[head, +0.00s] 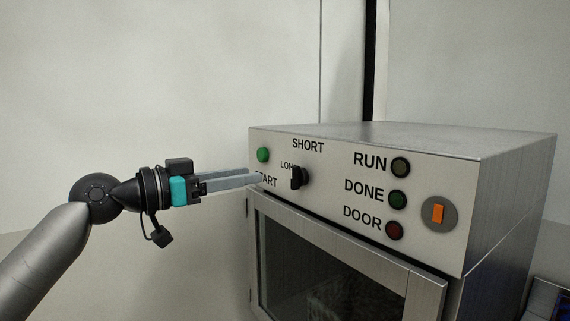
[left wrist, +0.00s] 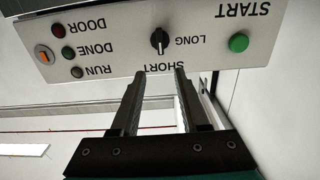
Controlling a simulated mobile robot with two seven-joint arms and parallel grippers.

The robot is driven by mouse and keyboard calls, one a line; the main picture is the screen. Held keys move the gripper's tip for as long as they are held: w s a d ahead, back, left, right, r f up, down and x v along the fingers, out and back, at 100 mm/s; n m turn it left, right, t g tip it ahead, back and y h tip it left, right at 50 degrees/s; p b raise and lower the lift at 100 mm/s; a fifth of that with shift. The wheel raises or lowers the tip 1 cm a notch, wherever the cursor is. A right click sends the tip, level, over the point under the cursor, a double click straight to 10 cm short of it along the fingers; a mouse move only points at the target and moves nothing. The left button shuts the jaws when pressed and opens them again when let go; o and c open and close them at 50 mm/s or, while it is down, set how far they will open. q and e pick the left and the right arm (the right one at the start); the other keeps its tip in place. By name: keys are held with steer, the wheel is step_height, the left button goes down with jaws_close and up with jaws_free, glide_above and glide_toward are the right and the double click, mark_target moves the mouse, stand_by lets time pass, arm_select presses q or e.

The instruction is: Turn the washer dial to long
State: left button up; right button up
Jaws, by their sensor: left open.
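The black dial (head: 299,177) is on the front panel of the metal machine, with SHORT above it and LONG to its left. In the upside-down left wrist view the dial (left wrist: 159,41) stands vertical, its long axis in line with SHORT rather than LONG. My left gripper (head: 254,177) comes in from the left, with its fingertips near the START label, beside the dial. In the left wrist view its fingers (left wrist: 161,72) are apart with nothing between them, and their tips are near the SHORT label, short of the dial. My right gripper is not in view.
A green START button (head: 263,155) is near the fingertips. RUN, DONE and DOOR lamps (head: 398,198) and an orange switch (head: 438,213) are right of the dial. A framed glass door (head: 335,268) is below the panel.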

mark_target(292, 168)
arm_select(q)
steer(key=p+x, duration=0.2)
steer(key=x, duration=0.7)
steer(key=shift+w+d, duration=0.25)
jaws_close()
